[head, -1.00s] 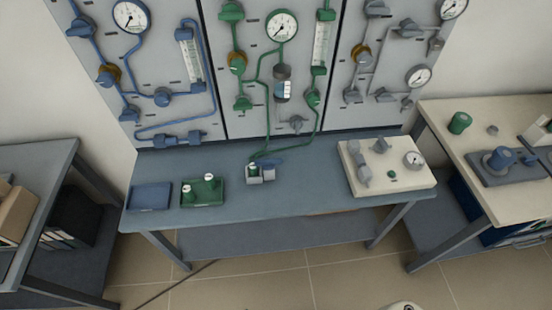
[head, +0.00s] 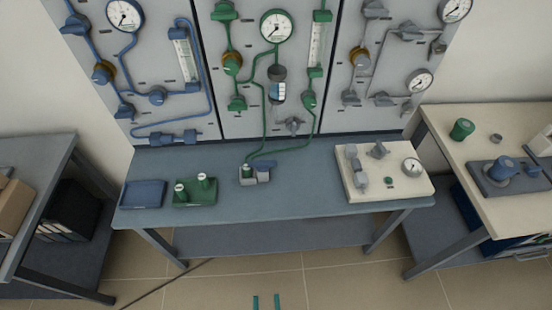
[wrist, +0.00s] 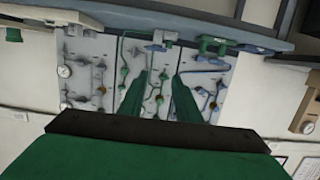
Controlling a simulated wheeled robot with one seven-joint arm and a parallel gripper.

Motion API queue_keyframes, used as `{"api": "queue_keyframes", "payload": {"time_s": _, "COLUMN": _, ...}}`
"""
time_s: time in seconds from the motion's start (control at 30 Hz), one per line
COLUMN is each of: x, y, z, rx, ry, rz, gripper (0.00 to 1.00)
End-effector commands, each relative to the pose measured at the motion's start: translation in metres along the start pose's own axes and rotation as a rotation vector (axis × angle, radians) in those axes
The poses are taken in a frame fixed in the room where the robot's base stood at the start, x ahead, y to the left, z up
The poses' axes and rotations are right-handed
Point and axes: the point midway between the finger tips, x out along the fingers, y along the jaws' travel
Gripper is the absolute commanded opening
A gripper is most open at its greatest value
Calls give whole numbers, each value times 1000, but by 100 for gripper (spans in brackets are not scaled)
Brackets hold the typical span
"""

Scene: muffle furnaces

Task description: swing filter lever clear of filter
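A small grey block (head: 262,178) stands at the back middle of the blue-grey table. In the wrist view the block (wrist: 166,35) and blue piece (wrist: 155,47) appear upside down near the top. My gripper (head: 266,301) is at the bottom edge of the head view, well in front of the table. Its green fingers (wrist: 161,75) are apart and empty.
A green tray (head: 208,198) with two similar cartridges and a blue tray (head: 144,194) lie left of the block. A cream panel box (head: 400,187) stands right. Piped gauge panels (head: 240,120) rise behind. The table's front middle is clear.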

Motion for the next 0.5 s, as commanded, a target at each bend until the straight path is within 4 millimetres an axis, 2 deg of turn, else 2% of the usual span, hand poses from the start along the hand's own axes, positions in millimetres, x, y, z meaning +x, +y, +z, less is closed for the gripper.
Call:
{"api": "queue_keyframes", "payload": {"time_s": 0.17, "x": 45, "y": -31, "z": -28, "rx": -47, "ry": 175, "rz": -12, "gripper": 30}}
{"api": "queue_keyframes", "payload": {"time_s": 0.27, "x": 72, "y": -53, "z": -52, "rx": -90, "ry": 298, "rz": -22, "gripper": 30}}
{"api": "queue_keyframes", "payload": {"time_s": 0.5, "x": 127, "y": -109, "z": -121, "rx": -218, "ry": 602, "rz": -45, "gripper": 30}}
